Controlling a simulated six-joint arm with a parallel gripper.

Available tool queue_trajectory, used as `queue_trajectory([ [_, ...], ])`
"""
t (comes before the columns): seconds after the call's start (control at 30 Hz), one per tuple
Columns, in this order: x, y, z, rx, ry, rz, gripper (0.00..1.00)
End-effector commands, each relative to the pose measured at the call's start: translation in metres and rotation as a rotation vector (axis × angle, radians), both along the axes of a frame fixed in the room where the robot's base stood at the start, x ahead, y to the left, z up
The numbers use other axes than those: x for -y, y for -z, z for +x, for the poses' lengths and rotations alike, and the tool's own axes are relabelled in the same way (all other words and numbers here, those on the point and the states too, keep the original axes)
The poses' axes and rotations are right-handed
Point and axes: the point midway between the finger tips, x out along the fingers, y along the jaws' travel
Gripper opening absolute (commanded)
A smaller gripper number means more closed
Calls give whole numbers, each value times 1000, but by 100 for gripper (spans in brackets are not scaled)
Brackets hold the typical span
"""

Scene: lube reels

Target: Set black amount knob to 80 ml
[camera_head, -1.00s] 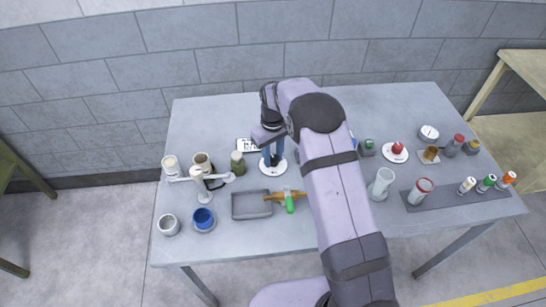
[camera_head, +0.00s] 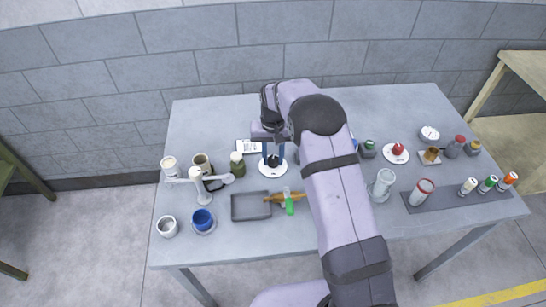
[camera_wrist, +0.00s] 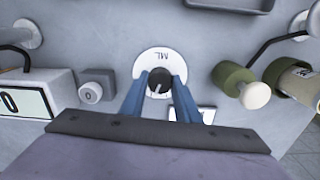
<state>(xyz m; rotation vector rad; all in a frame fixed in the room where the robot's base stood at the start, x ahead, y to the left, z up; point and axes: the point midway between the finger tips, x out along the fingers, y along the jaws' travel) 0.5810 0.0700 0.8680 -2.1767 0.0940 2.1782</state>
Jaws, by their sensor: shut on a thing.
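The black amount knob (camera_wrist: 159,80) sits on a round white dial plate marked "ML" (camera_wrist: 161,55), which lies on the table and also shows in the head view (camera_head: 272,170). My gripper (camera_wrist: 160,82) points down with its two blue fingers on either side of the knob, shut on it. A pale pointer line on the knob is visible in the wrist view. In the head view my gripper (camera_head: 273,157) stands over the dial and partly hides the knob. The scale numbers are too small or hidden to read.
In the wrist view a small grey box with a white button (camera_wrist: 91,92) is nearby.

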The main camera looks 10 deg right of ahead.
Motion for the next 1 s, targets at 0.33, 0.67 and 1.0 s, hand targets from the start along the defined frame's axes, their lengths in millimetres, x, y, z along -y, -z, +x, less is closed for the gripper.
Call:
queue_trajectory([
  [0.33,0,-2,1,3,1,0,6],
  [0.67,0,-1,0,1,1,0,48],
  [1.0,0,-22,2,5,1,1,48],
])
